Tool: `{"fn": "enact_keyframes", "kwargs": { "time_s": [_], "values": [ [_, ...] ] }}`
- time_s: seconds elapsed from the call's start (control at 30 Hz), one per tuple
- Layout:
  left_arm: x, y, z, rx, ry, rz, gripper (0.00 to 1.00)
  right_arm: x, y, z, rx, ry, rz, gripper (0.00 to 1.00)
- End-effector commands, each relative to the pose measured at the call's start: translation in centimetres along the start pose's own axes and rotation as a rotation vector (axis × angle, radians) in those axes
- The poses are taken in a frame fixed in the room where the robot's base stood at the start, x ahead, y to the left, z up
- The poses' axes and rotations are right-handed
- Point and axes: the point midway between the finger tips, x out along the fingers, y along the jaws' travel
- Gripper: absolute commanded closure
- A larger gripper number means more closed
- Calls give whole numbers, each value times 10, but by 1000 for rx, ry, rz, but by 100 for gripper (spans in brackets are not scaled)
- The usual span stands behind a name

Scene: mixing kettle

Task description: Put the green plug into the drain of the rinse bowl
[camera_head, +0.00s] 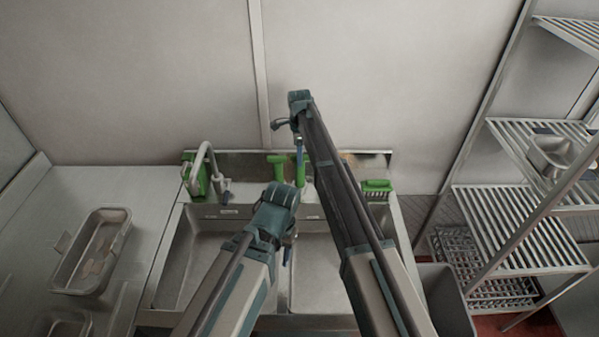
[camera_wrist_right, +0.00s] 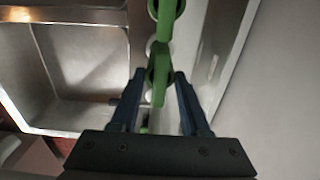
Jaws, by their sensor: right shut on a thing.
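My right gripper (camera_head: 300,155) reaches down over the back ledge of the sink. In the right wrist view its two fingers (camera_wrist_right: 160,76) are closed in on a green piece that I take for the green plug (camera_wrist_right: 159,88); its full shape is unclear. In the head view green also shows just under this gripper. My left gripper (camera_head: 288,255) hangs over the middle of the sink, largely hidden by its own arm, so its jaws are unclear. The sink has a left bowl (camera_head: 196,245) and a right bowl (camera_head: 318,275), partly covered by my arms. No drain is clearly visible.
A metal tray (camera_head: 68,270) lies on the left counter. Slatted shelves (camera_head: 520,235) stand right.

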Motion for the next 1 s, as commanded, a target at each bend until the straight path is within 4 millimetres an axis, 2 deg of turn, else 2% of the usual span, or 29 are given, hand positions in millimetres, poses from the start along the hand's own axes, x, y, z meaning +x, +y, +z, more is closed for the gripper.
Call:
{"fn": "enact_keyframes", "kwargs": {
  "time_s": [0.37,1.0],
  "values": [
    [-5,0,0,0,0,0,50,-5,0,0,0,0,0,100],
    [-41,-4,2,0,0,0,50,-42,0,0,0,0,0,100]
  ]
}}
